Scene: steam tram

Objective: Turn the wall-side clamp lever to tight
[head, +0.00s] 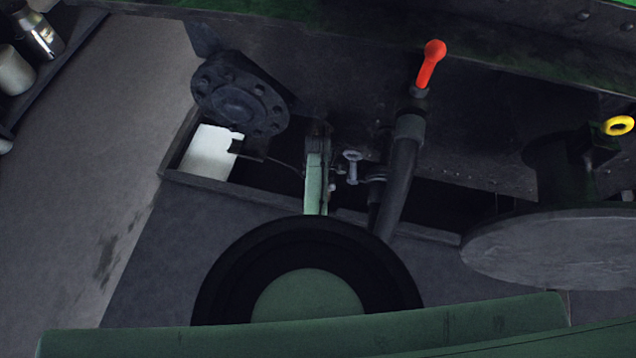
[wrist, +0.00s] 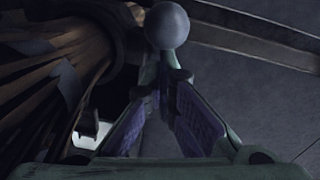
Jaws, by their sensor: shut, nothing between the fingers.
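A small grey lever with a pale round knob (head: 352,156) stands by the dark pipe near the wall. I cannot tell for certain whether it is the wall-side clamp lever. My gripper (head: 318,138) is just left of it, partly hidden by my own arm. In the wrist view my purple-padded fingers converge to a closed tip (wrist: 165,76) with nothing held between them. A grey ball knob (wrist: 167,25) shows just past the fingertips, apparently on a thin stem behind them. I cannot tell whether they touch.
A red-handled lever (head: 431,65) tops the dark pipe (head: 400,170) to the right. A bolted round flange (head: 240,95) and a white sheet (head: 210,152) are to the left. A round grey top (head: 560,248) stands at right. Grey floor (head: 130,110) is open at far left.

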